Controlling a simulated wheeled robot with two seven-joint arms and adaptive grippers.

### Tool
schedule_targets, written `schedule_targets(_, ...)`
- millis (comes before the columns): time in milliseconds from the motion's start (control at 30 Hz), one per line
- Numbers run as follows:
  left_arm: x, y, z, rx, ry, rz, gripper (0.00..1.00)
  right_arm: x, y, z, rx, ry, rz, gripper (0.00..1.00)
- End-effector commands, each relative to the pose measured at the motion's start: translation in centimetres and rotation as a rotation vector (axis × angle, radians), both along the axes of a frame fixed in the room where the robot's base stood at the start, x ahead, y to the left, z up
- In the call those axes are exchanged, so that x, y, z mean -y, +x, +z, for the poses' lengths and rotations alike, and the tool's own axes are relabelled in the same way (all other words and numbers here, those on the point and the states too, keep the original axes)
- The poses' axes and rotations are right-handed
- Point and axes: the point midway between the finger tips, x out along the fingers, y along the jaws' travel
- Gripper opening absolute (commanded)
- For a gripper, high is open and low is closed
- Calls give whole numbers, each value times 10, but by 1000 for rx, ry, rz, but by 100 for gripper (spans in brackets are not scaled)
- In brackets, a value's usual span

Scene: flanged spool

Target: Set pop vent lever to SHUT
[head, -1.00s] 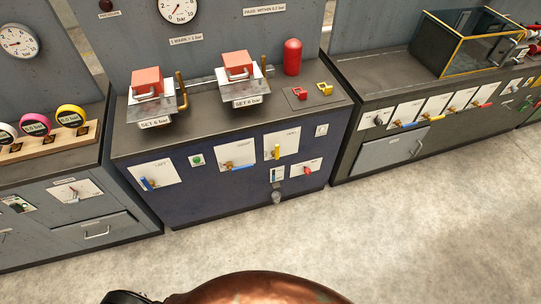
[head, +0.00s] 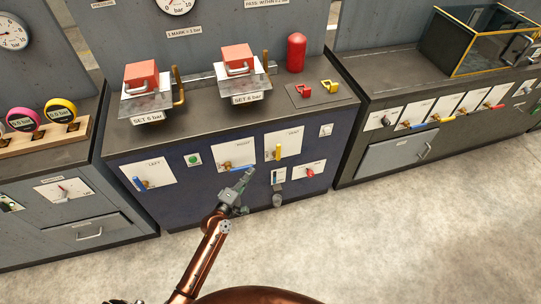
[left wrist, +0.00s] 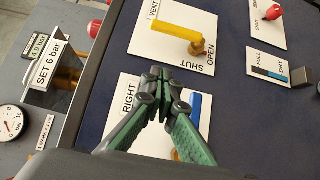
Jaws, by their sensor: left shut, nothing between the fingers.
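The vent lever (head: 278,152) is a yellow handle on a white plate marked VENT (head: 290,138) on the blue cabinet front. It stands roughly upright in the head view. In the left wrist view, the yellow handle (left wrist: 175,34) runs from a brass pivot towards the VENT label. SHUT and OPEN are printed near the pivot. My left gripper (head: 248,174) is shut and empty, below and left of the lever. In the left wrist view, its closed fingertips (left wrist: 160,74) are apart from the lever, in front of the RIGHT plate's edge. My right gripper is not in view.
The RIGHT plate (head: 218,153) carries a blue lever, partly hidden by my fingers in the left wrist view. A red handle (head: 310,173) sits on a plate to the right. The LEFT plate (head: 155,171) has another blue lever. Open floor lies in front.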

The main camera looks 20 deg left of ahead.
Motion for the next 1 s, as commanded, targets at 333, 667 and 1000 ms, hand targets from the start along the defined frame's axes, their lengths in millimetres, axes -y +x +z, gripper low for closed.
schedule_targets(333, 2, 15, -1, 0, 2, 1, 0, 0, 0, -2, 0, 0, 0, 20)
schedule_targets(667, 16, 79, -3, -1, 3, 0, 0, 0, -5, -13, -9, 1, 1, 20)
schedule_targets(1000, 46, 116, -2, -3, 2, 0, 0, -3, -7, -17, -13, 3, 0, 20)
